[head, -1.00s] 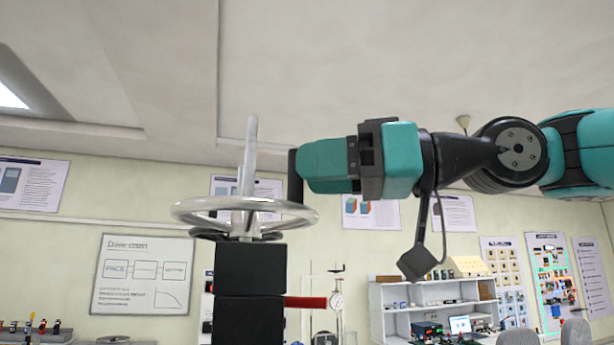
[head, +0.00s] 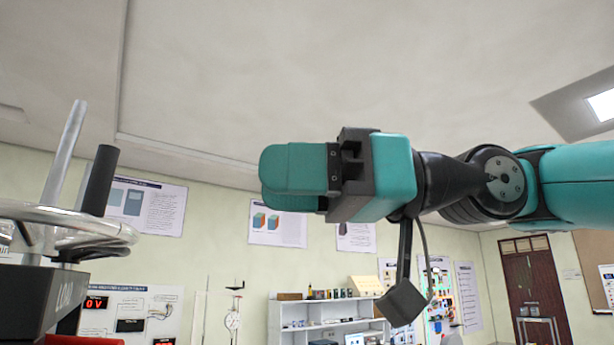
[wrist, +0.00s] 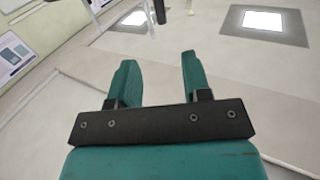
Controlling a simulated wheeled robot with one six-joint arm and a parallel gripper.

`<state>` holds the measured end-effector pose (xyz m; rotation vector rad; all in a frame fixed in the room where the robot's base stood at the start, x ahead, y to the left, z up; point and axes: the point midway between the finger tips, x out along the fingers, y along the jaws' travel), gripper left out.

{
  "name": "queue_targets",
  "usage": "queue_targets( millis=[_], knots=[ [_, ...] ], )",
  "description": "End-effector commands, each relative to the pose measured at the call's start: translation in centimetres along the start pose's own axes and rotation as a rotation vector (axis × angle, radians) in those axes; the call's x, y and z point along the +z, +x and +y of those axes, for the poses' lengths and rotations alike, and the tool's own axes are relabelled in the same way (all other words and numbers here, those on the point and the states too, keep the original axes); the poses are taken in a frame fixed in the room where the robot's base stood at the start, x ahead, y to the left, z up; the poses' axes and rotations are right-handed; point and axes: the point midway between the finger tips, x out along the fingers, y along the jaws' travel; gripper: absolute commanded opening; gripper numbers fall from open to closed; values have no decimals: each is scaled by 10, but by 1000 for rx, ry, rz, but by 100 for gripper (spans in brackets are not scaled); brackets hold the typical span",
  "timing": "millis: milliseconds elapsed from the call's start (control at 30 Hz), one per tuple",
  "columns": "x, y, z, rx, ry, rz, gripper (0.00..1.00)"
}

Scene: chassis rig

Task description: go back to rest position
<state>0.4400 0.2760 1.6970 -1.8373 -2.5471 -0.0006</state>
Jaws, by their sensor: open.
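My gripper (head: 290,178) is in the middle of the head view, teal and black, pointing left on my outstretched arm. In the wrist view its two teal fingers (wrist: 156,82) stand apart with nothing between them. The jaws are open and empty. A silver handwheel (head: 70,232) with a black handle (head: 98,180) and a pale upright rod is at the left edge of the head view. My fingertips are to the right of the wheel, clear of it. The wheel's left part is cut off by the frame.
The wheel sits above a dark block (head: 28,300) at lower left. Posters hang on the far wall, and a white shelf unit (head: 300,315) stands below them. A brown door (head: 532,285) is at right. The space around my gripper looks clear.

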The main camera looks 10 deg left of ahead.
Motion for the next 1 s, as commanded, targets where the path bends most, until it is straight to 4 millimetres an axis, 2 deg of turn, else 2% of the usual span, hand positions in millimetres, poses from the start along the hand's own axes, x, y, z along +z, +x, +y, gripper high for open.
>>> queue_targets(
  millis=[500,567,633,667,767,833,933,1000],
  knots=[
    [1,-1,1,5,1,-1,44],
    [7,-2,3,21,12,-10,44],
    [24,-6,11,71,42,-40,44],
    [36,-8,15,104,62,-59,44],
    [94,-25,32,252,167,-162,44],
    [147,-44,39,366,263,-259,44],
    [222,-75,36,508,403,-401,44],
    [272,-98,25,588,503,-500,44]
  ],
)
